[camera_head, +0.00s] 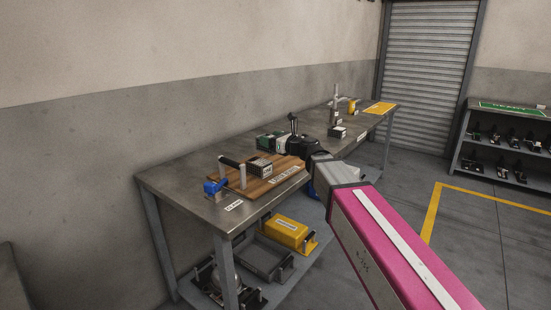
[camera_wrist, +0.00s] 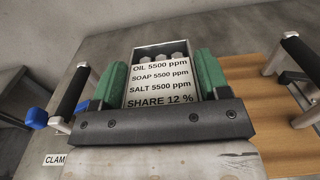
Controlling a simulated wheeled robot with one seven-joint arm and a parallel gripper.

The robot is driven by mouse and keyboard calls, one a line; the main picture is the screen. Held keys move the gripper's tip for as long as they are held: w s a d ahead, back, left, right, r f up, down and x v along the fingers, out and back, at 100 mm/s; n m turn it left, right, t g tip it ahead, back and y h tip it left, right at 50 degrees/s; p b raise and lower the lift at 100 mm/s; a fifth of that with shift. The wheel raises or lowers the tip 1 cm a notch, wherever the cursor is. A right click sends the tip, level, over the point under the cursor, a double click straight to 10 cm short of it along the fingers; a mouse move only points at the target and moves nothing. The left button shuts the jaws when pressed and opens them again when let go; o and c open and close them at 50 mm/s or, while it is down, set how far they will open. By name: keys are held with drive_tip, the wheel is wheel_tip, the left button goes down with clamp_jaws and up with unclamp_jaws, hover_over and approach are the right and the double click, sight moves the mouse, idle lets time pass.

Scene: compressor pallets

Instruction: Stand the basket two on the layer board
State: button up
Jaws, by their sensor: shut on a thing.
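My gripper (camera_head: 271,140) is shut on a small basket (camera_wrist: 160,85), with one green jaw pad on each side of it. The basket is dark-rimmed, with a white label reading oil, soap and salt 5500 ppm and share 12 %; grey hexagonal parts show inside. Its underside is hidden. The wooden layer board (camera_head: 252,188) lies on the bench, and in the wrist view it shows to the right of the held basket (camera_wrist: 262,75).
A black bar on metal posts (camera_head: 232,162) and a blue part (camera_head: 213,187) are by the board's left end. The steel bench (camera_head: 183,173) is bare at its left end. Further along stand a small dark block (camera_head: 338,132) and a yellow mat (camera_head: 380,108). A yellow box (camera_head: 286,232) sits below.

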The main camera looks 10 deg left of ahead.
drive_tip(key=w+f, duration=0.1)
drive_tip(key=w, duration=0.1)
drive_tip(key=w+d+f, duration=0.1)
drive_tip(key=w+f, duration=0.1)
drive_tip(key=w, duration=0.1)
drive_tip(key=w+f, duration=0.2)
drive_tip(key=w, duration=0.1)
drive_tip(key=shift+w+d, duration=0.15)
drive_tip(key=shift+w, duration=0.05)
drive_tip(key=shift+f, duration=2.05)
drive_tip(key=o, duration=1.2)
drive_tip(key=shift+f, duration=0.1)
drive_tip(key=shift+s+d, duration=0.1)
drive_tip(key=shift+d, duration=0.05)
drive_tip(key=v, duration=1.1)
drive_tip(key=shift+s+d, duration=0.2)
drive_tip(key=shift+d, duration=0.15)
drive_tip(key=shift+d, duration=0.1)
